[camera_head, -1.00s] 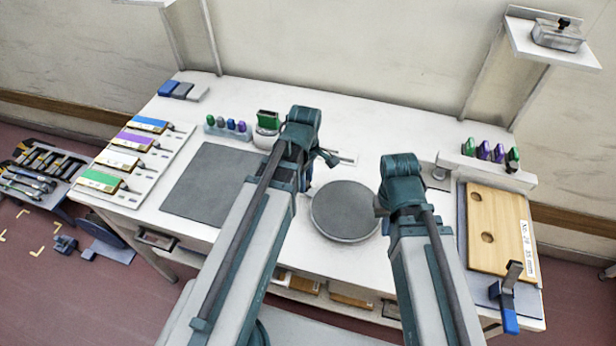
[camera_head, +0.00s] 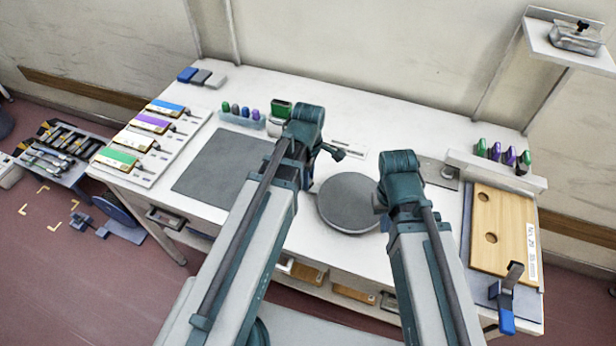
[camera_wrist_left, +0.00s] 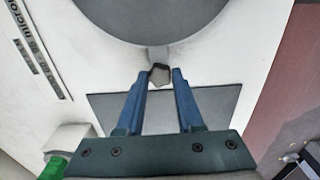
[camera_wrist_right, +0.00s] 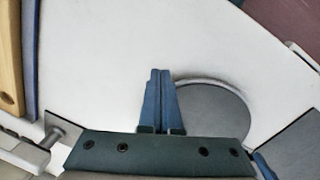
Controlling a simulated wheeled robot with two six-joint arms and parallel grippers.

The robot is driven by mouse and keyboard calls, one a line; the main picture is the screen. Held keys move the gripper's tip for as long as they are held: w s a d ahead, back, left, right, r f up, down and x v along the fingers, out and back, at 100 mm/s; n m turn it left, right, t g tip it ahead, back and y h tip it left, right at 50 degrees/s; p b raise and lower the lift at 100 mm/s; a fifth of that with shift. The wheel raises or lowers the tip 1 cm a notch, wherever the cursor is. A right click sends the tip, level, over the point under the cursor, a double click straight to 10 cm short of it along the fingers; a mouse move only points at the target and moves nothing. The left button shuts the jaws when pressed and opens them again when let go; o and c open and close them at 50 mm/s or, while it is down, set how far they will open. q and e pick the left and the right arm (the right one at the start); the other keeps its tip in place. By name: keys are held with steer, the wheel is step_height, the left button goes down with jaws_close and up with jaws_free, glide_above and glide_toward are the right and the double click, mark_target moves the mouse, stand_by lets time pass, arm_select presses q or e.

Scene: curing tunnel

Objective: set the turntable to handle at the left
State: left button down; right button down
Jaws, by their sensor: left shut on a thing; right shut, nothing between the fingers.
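The turntable is a round dark grey disc (camera_head: 346,204) on the white bench, between my two arms. It also fills the top of the left wrist view (camera_wrist_left: 150,15). Its short handle (camera_wrist_left: 160,74) sticks out from the rim toward the grey mat, which is the left side in the head view. My left gripper (camera_wrist_left: 159,76) is shut on the handle, a finger on each side. The head view hides this grip behind my arm. My right gripper (camera_wrist_right: 160,75) is shut and empty, beside the disc (camera_wrist_right: 215,108) at its right edge.
A dark grey mat (camera_head: 215,172) lies left of the turntable. Coloured blocks on a white board (camera_head: 155,140) are further left. A wooden board (camera_head: 503,235) with two holes and a blue-handled clamp (camera_head: 507,300) are at the right. A small green-topped pot (camera_head: 280,110) stands behind my left arm.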

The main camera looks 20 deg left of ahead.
arm_select(q)
steer(key=c, duration=0.5)
jaws_free()
steer(key=shift+s, duration=0.15)
steer(key=shift+c, duration=0.2)
steer(key=shift+r, duration=0.15)
arm_select(e)
steer(key=shift+r, duration=0.15)
arm_select(q)
step_height(320, 180, up, 14)
steer(key=p, duration=1.3)
steer(key=shift+f+p, duration=0.25)
steer(key=shift+p, duration=0.15)
arm_select(e)
step_height(320, 180, up, 14)
steer(key=shift+f, duration=0.2)
arm_select(q)
steer(key=s+d+f+m+b, duration=0.3)
steer(key=s+d+m, duration=0.1)
steer(key=m, duration=0.6)
steer(key=s+d+f+m+y+b, duration=0.1)
steer(key=s+d+f+m+b, duration=0.1)
steer(key=d+m, duration=0.5)
steer(key=s+m+b, duration=0.1)
steer(key=s+m, duration=0.1)
steer(key=m, duration=0.2)
steer(key=shift+s+f, duration=0.15)
steer(key=shift+f, duration=0.25)
arm_select(e)
step_height(320, 180, down, 6)
